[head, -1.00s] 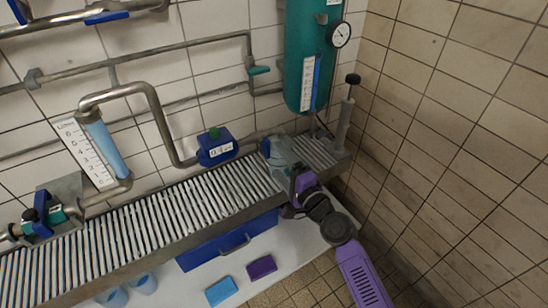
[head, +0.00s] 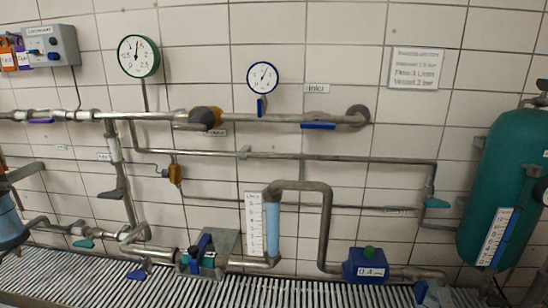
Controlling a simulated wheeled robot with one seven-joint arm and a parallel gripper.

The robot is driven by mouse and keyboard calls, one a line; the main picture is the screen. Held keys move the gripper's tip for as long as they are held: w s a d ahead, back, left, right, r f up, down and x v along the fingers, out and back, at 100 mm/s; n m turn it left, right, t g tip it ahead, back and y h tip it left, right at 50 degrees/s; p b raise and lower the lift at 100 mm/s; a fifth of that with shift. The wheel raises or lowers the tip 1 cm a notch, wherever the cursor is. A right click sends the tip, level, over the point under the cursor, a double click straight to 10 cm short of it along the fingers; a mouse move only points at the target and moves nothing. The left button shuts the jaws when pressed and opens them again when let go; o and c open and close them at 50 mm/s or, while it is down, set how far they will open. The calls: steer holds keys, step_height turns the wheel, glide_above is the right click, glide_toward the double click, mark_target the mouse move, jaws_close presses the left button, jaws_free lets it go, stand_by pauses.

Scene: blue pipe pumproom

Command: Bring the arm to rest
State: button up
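My arm and gripper do not show in the current head view. The slatted metal grating (head: 120,280) that the arm was over in the earlier picture runs along the bottom edge. Where the gripper was, near the pipe's right end, only a partly cut-off blue and teal fitting (head: 430,292) shows.
Pipes run along the tiled wall, with a green-rimmed gauge (head: 138,56), a blue-rimmed gauge (head: 262,77), a blue pump box (head: 365,265) and a flow tube (head: 273,229). A teal tank (head: 505,185) stands at right. A grey control box (head: 52,45) hangs top left.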

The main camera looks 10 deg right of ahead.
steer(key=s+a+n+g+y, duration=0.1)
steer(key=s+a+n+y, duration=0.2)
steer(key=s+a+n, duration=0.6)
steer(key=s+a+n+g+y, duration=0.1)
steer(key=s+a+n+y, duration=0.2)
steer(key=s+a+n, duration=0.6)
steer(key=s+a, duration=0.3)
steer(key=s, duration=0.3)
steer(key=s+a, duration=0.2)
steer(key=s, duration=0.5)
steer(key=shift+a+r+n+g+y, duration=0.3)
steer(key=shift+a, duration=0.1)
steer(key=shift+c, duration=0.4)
